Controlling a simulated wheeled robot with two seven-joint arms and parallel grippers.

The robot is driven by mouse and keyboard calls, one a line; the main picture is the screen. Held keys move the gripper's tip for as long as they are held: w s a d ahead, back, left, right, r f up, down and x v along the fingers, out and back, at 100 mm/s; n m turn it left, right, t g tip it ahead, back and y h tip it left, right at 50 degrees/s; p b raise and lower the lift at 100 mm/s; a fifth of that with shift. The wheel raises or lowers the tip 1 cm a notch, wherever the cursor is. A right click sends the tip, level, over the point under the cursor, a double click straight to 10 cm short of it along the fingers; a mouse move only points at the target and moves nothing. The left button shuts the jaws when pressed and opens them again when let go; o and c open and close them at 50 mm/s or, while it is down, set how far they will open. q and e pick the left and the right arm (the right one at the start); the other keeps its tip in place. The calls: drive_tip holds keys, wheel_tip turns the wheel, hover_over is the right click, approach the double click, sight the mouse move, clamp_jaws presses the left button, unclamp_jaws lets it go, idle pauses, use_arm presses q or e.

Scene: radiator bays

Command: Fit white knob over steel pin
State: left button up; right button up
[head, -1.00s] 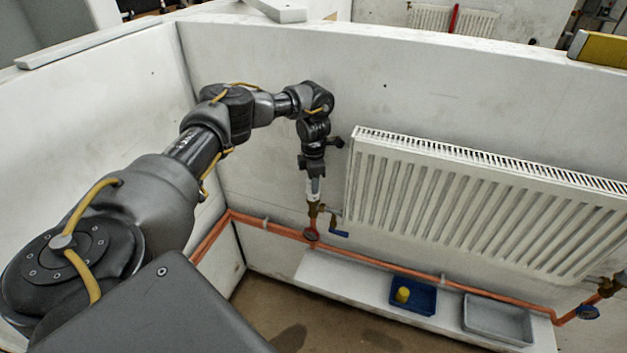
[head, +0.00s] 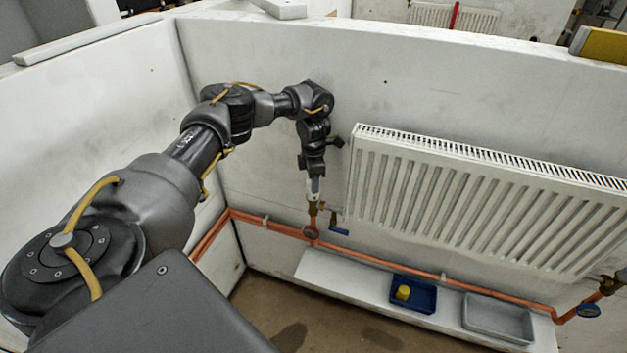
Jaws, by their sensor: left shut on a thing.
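The white knob (head: 314,197) shows as a small pale piece at the tip of my left gripper (head: 314,188), which is shut on it and points down. Directly below is the brass valve body (head: 312,208) at the left end of the radiator. The steel pin is not visible; the knob and gripper cover that spot. I cannot tell whether the knob touches the valve or sits over the pin. My right gripper is not in view.
The white radiator (head: 470,200) stands close to the right of the gripper. A blue-handled tap (head: 339,231) and copper pipe (head: 375,259) run below. On the low ledge are a blue tray (head: 425,305) with a yellow piece (head: 403,292) and a grey tray (head: 497,322).

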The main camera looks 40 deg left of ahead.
use_arm(q)
drive_tip(key=o, duration=1.6)
drive_tip(key=shift+r, duration=0.15)
drive_tip(key=shift+r+p, duration=3.25)
drive_tip(key=shift+r, duration=1)
drive_tip(key=shift+d+f, duration=0.1)
